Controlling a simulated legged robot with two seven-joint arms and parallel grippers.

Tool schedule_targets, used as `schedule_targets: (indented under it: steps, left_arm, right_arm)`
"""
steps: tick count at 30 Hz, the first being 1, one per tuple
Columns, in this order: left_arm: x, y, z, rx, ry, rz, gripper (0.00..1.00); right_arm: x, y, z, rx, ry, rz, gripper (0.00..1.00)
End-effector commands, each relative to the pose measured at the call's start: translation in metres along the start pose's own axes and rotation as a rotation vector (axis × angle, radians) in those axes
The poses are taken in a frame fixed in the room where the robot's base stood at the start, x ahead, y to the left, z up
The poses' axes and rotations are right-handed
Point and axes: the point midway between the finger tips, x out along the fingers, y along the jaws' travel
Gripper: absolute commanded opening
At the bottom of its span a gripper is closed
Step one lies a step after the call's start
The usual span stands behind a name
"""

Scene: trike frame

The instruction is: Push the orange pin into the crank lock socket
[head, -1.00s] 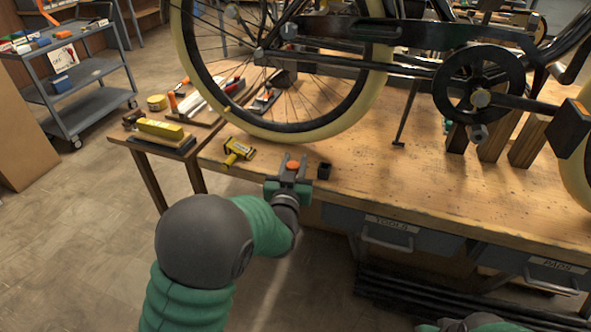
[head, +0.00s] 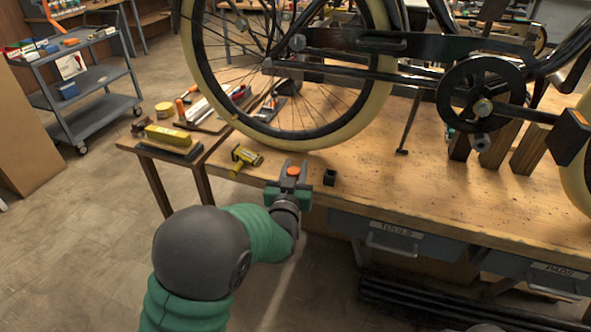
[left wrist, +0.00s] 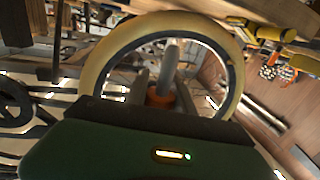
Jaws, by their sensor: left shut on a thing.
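My left gripper (head: 291,174) is at the front edge of the workbench, left of a small black block. It is shut on the orange pin (head: 293,171), whose orange part shows between the fingers. In the left wrist view, the orange pin (left wrist: 160,95) sits between the jaws with a grey rounded part beyond it. The crank (head: 483,107) with its dark chainring is on the trike frame, well to the right and apart from the pin. I cannot make out the lock socket's opening. My right gripper is not in view.
The small black block (head: 329,177) stands close to my left gripper. A yellow tool (head: 245,157) lies left of it. The front wheel (head: 344,137) rises behind. Wooden blocks (head: 495,147) stand beneath the crank. The bench top (head: 400,185) between is mostly clear.

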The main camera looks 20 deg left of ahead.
Motion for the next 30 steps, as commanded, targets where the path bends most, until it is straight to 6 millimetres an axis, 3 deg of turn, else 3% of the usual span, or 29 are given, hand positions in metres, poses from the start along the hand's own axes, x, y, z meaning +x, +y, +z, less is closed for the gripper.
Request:
schedule_targets:
  steps: [21, 30]
  left_arm:
    - [0.000, 0.000, -0.037, -0.001, 0.000, 0.000, 0.00]
    - [0.000, 0.000, -0.037, 0.000, 0.000, 0.000, 0.00]
  right_arm:
    - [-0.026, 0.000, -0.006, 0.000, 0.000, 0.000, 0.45]
    - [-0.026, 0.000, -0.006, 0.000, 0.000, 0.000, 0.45]
